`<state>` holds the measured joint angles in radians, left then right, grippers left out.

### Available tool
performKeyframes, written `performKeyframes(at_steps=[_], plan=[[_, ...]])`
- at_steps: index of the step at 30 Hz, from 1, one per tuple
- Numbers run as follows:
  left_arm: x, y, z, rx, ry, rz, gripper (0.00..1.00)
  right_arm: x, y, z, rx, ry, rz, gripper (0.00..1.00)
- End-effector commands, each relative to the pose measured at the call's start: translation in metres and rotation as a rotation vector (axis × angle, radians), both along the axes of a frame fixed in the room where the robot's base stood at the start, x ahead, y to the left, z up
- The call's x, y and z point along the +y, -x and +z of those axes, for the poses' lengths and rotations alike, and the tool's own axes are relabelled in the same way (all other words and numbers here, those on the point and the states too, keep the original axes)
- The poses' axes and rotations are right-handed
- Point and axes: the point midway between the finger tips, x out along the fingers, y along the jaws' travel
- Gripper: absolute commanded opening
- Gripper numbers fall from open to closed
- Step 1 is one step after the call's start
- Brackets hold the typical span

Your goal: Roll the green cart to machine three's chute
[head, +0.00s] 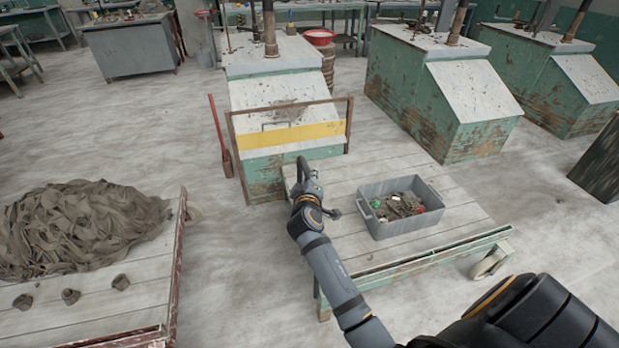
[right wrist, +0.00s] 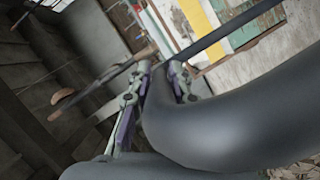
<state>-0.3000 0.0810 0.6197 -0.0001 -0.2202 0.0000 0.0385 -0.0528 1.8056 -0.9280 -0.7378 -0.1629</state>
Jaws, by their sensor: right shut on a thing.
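The green cart (head: 412,268) has a pale plank deck, a worn green frame and an upright brown push frame (head: 292,107) at its far left end. It stands in front of a green machine (head: 277,88) with a sloping pale top; a yellow band shows through the push frame. No machine number is readable. My right gripper (head: 306,180) is over the deck's far left part. In the right wrist view its fingers (right wrist: 155,95) are shut on a curved dark grey tube (right wrist: 215,125); what the tube belongs to is unclear. My left gripper is not in view.
A grey tub (head: 408,228) of scraps rides on the deck. At left, a red-edged cart (head: 110,318) carries a heap of grey-brown trimmings (head: 85,228). More green machines (head: 440,100) stand at right. A red tool (head: 221,140) stands left of the push frame. Floor shows between the carts.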

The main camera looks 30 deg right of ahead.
Motion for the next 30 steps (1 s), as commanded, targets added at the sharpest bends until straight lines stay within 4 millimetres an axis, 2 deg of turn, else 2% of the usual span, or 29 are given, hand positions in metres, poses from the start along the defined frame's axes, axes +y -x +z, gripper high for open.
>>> performKeyframes(at_steps=[1, 9, 10, 15, 25, 28, 30], plan=[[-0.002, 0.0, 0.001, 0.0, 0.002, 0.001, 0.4, 0.0, -0.003, 0.011, -0.021, 0.006, 0.005, 0.0], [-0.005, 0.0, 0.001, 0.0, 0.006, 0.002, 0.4, 0.0, -0.003, 0.011, -0.021, 0.006, 0.005, 0.0], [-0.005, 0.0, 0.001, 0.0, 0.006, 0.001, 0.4, 0.0, -0.003, 0.011, -0.021, 0.006, 0.005, 0.21], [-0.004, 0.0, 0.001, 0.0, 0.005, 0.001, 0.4, 0.0, -0.002, 0.008, -0.017, 0.004, 0.003, 0.43], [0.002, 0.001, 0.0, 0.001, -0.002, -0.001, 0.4, 0.0, -0.001, 0.007, -0.01, 0.001, 0.001, 0.43], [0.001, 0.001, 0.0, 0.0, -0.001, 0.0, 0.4, 0.0, -0.001, 0.021, -0.012, 0.0, 0.0, 0.43], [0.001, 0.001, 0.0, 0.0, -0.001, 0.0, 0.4, 0.0, -0.002, 0.037, -0.016, 0.0, 0.001, 0.43]])
